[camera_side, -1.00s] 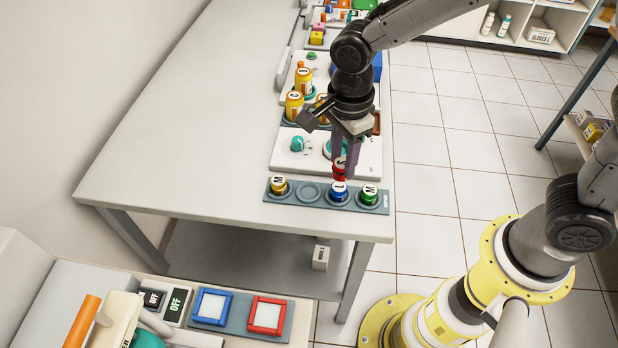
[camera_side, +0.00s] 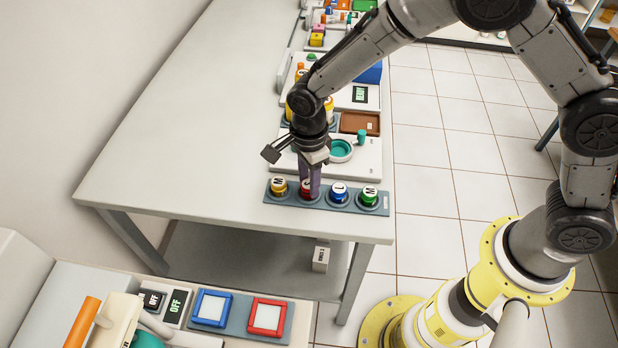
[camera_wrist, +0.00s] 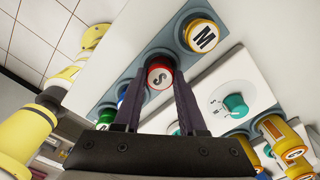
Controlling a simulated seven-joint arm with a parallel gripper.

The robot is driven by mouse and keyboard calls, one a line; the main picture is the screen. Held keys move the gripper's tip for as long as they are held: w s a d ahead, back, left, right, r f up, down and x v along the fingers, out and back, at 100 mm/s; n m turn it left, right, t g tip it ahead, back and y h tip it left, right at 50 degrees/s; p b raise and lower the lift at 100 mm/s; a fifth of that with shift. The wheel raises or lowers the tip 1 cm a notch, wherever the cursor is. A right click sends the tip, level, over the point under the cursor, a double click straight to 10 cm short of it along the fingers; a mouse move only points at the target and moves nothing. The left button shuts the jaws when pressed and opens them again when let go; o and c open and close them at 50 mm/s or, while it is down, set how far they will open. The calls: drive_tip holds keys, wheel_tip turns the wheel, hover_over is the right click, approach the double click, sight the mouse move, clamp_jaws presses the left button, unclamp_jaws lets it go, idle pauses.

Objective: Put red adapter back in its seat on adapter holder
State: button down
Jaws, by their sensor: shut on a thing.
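The adapter holder (camera_side: 354,205) is a blue-grey strip at the near end of the table. The red adapter (camera_side: 305,190), marked S, is between the fingers of my gripper (camera_side: 311,186), at the second place from the left, between the yellow and blue adapters. It also shows in the wrist view (camera_wrist: 160,76), between both fingertips. The fingers hide part of it in the side view. I cannot tell whether it is fully down in the seat. The yellow adapter (camera_side: 279,187), blue adapter (camera_side: 338,193) and green adapter (camera_side: 369,195) stand upright in the holder.
Behind the holder is a white panel with a teal ring (camera_side: 341,150) and a teal knob, seen in the wrist view (camera_wrist: 236,104). A brown tray (camera_side: 360,123) lies further back. The table's left side is clear. Its front edge is close to the holder.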

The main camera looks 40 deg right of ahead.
drive_tip(key=shift+f, duration=0.15)
drive_tip(key=shift+c, duration=2.4)
unclamp_jaws()
